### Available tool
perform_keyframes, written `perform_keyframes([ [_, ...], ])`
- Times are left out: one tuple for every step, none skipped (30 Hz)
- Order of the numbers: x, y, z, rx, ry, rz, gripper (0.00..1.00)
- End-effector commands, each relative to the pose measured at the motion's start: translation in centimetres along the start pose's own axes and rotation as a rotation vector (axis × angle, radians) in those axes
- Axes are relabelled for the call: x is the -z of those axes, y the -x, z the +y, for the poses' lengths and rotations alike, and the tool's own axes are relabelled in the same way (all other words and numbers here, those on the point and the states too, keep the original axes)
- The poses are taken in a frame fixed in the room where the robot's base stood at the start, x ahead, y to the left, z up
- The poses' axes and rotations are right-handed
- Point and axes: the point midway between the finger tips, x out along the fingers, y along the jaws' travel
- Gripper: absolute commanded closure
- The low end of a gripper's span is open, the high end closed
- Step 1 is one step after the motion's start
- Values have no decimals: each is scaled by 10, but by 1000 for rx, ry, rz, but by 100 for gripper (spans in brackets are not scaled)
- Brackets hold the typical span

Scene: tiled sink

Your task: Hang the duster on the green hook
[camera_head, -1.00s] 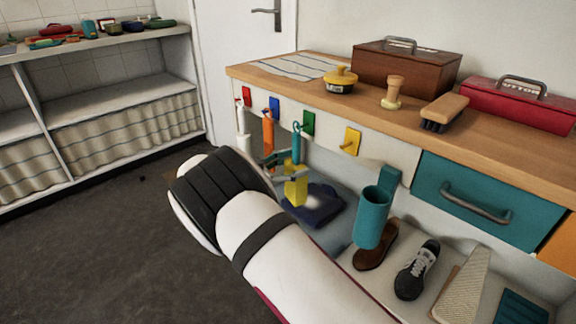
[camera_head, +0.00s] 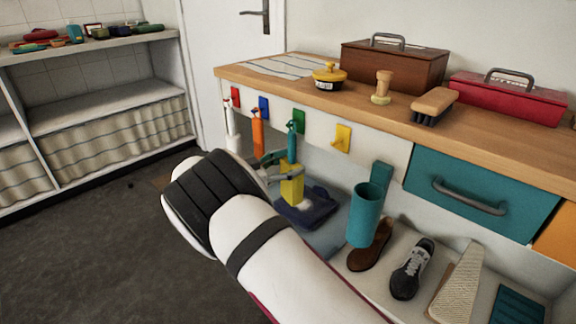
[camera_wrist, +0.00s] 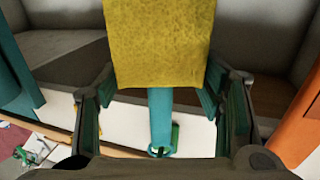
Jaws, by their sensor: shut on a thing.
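The duster has a yellow head (camera_head: 291,187) and a teal handle (camera_head: 292,147) with a small loop at its top. It hangs roughly upright, head down, in my gripper (camera_head: 283,174), which is shut on it. The green hook (camera_head: 300,119) is on the white board under the counter edge, right at the loop's height. In the wrist view the yellow head (camera_wrist: 155,45) fills the top, and the teal handle (camera_wrist: 160,115) runs down to the loop beside the green hook (camera_wrist: 176,137). I cannot tell whether the loop is around the hook's peg.
An orange tool (camera_head: 258,135) hangs at the blue hook (camera_head: 264,107), and a white one (camera_head: 232,130) at the red hook (camera_head: 236,96). The yellow hook (camera_head: 342,138) is bare. A teal cup (camera_head: 364,215) is mounted to the right. A dark blue cloth (camera_head: 308,210) lies below.

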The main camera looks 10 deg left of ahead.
Motion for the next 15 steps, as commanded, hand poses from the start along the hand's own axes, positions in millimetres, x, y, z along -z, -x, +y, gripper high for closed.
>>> perform_keyframes([
  [0,0,0,0,0,0,79],
  [0,0,0,0,0,1,79],
  [0,0,0,0,0,1,79],
  [0,0,0,0,0,1,79],
  [0,0,0,0,0,1,79],
  [0,0,0,0,0,1,79],
  [0,0,0,0,0,1,79],
  [0,0,0,0,0,1,79],
  [0,0,0,0,0,1,79],
  [0,0,0,0,0,1,79],
  [0,0,0,0,0,1,79],
  [0,0,0,0,0,1,79],
  [0,0,0,0,0,1,32],
  [0,0,0,0,0,1,25],
  [0,0,0,0,0,1,16],
])
